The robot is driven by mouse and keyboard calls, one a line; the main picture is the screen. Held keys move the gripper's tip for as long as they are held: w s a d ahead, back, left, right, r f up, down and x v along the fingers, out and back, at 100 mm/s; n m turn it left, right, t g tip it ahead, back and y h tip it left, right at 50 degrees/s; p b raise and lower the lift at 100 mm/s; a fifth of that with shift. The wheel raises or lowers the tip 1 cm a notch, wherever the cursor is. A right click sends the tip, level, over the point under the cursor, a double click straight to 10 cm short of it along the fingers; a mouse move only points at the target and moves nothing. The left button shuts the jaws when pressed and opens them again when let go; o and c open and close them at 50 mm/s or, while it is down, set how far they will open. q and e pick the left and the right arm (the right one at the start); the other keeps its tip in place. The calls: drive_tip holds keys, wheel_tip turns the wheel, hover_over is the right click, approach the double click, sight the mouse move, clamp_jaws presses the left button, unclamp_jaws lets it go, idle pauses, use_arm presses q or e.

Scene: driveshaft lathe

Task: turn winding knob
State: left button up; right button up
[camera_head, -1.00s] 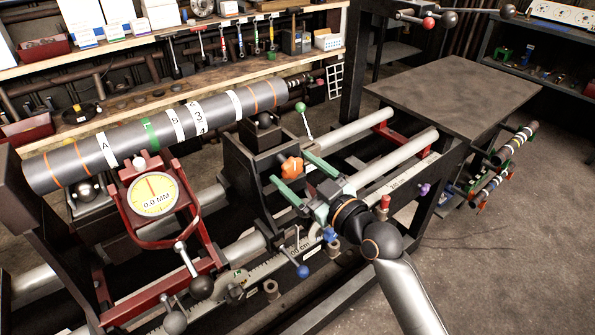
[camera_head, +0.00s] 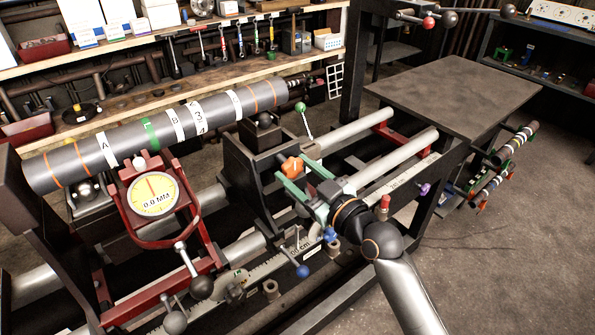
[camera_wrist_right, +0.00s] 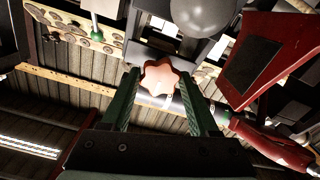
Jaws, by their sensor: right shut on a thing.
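The winding knob is an orange, star-shaped knob (camera_head: 292,165) on the side of the dark block that stands on the lathe rails. In the right wrist view the knob (camera_wrist_right: 160,77) sits centred between the ends of two green fingers. My right gripper (camera_head: 291,168) comes in from the lower right, its green fingers on either side of the knob. The right gripper (camera_wrist_right: 159,80) is shut on the knob. A round dial gauge (camera_head: 153,194) in a red frame reads 0.0 MM. My left gripper is not in view.
A long grey shaft (camera_head: 75,163) with labelled bands lies above the lathe. A green-tipped lever (camera_head: 301,107) rises just behind the block. Blue-knobbed and black-knobbed handles stand below and left of my right gripper. A bare grey table top (camera_head: 452,85) is at the right.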

drive_tip(key=shift+r+m+p, duration=0.15)
drive_tip(key=shift+m+p, duration=0.9)
drive_tip(key=shift+m, duration=0.25)
drive_tip(key=m+p, duration=0.1)
drive_tip(key=m, duration=0.2)
drive_tip(key=shift+p, duration=0.4)
drive_tip(key=shift+m+p, duration=0.6)
drive_tip(key=shift+m, duration=1.2)
drive_tip(key=o, duration=1.4)
drive_tip(key=shift+d, duration=0.1)
